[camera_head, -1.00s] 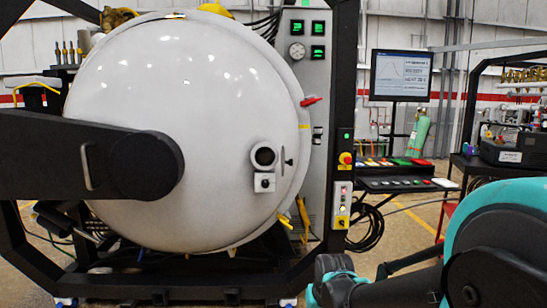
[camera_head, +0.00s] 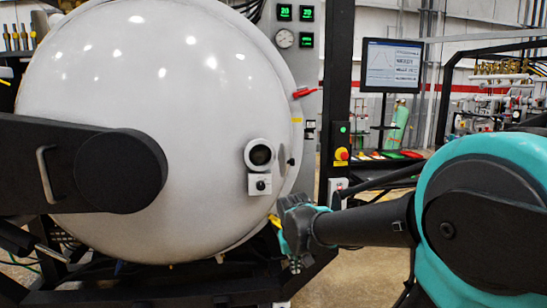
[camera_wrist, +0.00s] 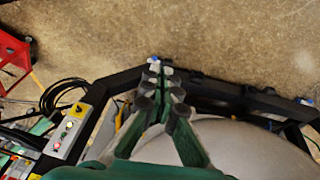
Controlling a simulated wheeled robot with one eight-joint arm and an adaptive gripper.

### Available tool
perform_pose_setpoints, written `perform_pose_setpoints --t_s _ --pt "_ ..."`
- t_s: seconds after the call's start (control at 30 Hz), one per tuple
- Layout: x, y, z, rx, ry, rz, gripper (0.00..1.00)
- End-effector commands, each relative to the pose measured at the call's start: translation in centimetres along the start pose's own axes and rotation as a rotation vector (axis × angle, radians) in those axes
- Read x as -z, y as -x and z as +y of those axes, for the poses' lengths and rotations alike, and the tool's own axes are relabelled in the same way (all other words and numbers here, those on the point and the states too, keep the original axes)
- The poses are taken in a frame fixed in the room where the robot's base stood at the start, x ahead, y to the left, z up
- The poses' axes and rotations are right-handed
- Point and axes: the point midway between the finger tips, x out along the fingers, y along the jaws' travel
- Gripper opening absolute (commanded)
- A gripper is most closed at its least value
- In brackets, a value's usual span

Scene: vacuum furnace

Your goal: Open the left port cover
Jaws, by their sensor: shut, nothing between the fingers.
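A white port fitting with a round dark window (camera_head: 259,153) sits low on the right side of the large white domed furnace door (camera_head: 150,90). A small box with a dark knob (camera_head: 261,184) is just below the window. A small dark handle shows at the right of the port; I cannot tell which part is the cover. My gripper (camera_wrist: 161,82) is shut and empty in the wrist view, pointing down past the door toward the frame and floor. In the head view my arm reaches in from the right, with its end below and right of the port, apparently apart from it.
A black door arm (camera_head: 80,165) with a metal handle crosses the door's left side. A control panel with buttons (camera_head: 342,154) and a monitor (camera_head: 391,66) stand to the right. The black furnace frame (camera_wrist: 225,98) lies below my gripper.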

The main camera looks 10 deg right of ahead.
Motion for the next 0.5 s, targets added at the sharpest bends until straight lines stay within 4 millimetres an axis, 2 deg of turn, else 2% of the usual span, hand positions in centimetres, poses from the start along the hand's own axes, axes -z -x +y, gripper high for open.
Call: perform_pose_setpoints --t_s 0.27,0.37,0.5 --pt "7.2 5.0 -1.2 -0.071 0.004 -0.009 0.0" --pt "10.7 8.0 -2.0 -0.111 0.003 -0.007 0.0" --pt "16.4 14.2 -3.7 -0.187 -0.002 0.006 0.0"
